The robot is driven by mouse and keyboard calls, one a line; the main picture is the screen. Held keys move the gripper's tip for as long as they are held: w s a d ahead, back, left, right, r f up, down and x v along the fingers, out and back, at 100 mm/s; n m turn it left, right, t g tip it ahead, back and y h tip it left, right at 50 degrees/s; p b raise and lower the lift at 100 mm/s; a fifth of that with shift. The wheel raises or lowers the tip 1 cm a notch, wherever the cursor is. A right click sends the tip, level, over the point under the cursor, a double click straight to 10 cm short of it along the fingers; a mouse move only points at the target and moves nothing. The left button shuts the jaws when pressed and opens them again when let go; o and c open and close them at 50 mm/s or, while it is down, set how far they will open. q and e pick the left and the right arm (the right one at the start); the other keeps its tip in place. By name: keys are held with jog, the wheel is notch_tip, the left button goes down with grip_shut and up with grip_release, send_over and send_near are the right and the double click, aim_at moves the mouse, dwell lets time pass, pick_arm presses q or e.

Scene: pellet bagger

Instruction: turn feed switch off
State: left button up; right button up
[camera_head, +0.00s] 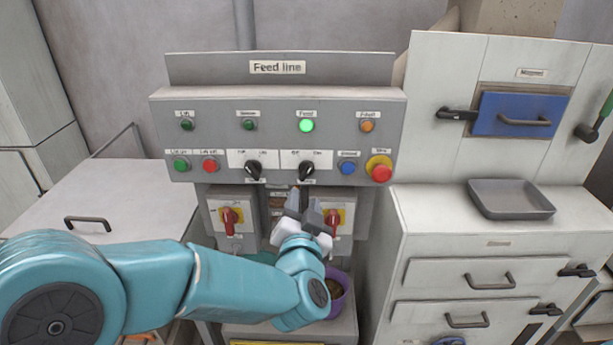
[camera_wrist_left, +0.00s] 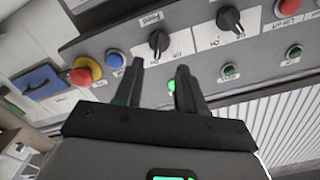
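The feed switch is a black rotary knob (camera_head: 306,170) on the white plate at the right middle of the grey Feed line panel (camera_head: 225,110). It also shows in the left wrist view (camera_wrist_left: 158,42), beyond my fingertips. The feed lamp (camera_head: 307,125) above it is lit green. I cannot read the knob's setting for sure. My left gripper (camera_head: 304,206) is just below and in front of the knob. In the left wrist view its two fingers (camera_wrist_left: 160,70) stand apart with nothing between them, short of the knob. My right gripper is not in view.
A similar black knob (camera_head: 253,170) sits to the left. A blue button (camera_head: 347,167) and a red emergency stop (camera_head: 381,172) sit to the right. Red-handled switches (camera_head: 230,221) are below the panel. A purple bucket (camera_head: 338,292) stands beneath my arm. A grey tray (camera_head: 510,199) rests on the right cabinet.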

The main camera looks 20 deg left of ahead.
aim_at(305, 176)
pick_arm(q)
jog(key=p+x, duration=0.1)
jog(key=x, duration=0.7)
jog(key=shift+w+a+p, duration=0.1)
jog(key=shift+w+p, duration=0.15)
jog(key=shift+p, duration=0.15)
grip_shut()
